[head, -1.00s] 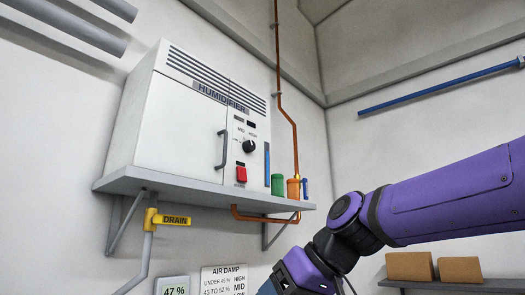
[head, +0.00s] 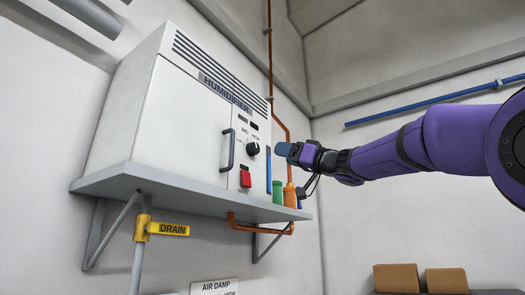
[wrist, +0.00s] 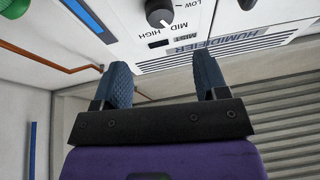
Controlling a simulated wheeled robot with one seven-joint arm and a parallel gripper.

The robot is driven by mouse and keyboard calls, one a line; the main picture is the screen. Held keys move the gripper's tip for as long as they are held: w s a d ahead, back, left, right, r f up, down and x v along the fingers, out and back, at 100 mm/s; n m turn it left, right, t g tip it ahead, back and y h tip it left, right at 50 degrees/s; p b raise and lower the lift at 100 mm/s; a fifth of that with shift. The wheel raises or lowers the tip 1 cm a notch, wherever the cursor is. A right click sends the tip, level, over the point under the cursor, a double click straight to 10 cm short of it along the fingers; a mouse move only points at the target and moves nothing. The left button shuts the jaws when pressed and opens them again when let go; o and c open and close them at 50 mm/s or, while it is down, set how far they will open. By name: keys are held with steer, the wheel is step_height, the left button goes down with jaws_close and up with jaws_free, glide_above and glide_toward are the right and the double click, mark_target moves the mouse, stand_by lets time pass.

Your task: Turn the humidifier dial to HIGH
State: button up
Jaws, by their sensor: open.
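The white humidifier (head: 170,115) stands on a wall shelf in the head view. Its round black dial (head: 253,149) is on the front panel, above a red switch (head: 245,179). The wrist view shows the panel upside down, with the dial (wrist: 159,12) at the top edge, partly cut off, and LOW, MID and HIGH printed around it.
A grey door handle (head: 228,149) is left of the dial. Green (head: 278,190) and orange (head: 290,195) containers stand on the shelf (head: 170,188) below my gripper. A copper pipe (head: 270,70) runs up the wall behind.

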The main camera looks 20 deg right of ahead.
mark_target(257, 148)
steer(key=x, duration=1)
steer(key=shift+a, duration=0.15)
steer(key=c, duration=0.9)
steer(key=shift+m, duration=0.5)
steer(key=m+t+h, duration=0.1)
steer(key=m, duration=0.2)
steer(key=m+t+h, duration=0.1)
steer(key=m+h, duration=0.1)
steer(key=m, duration=0.1)
steer(key=shift+a+m, duration=0.1)
steer(key=shift+m, duration=0.3)
steer(key=shift+s+m+h, duration=0.1)
steer(key=shift+m+h, duration=0.8)
steer(key=shift+m, duration=0.6)
steer(key=shift+m+h, duration=0.9)
steer(key=shift+m, duration=0.6)
steer(key=shift+m+t, duration=0.3)
steer(key=shift+m, duration=0.1)
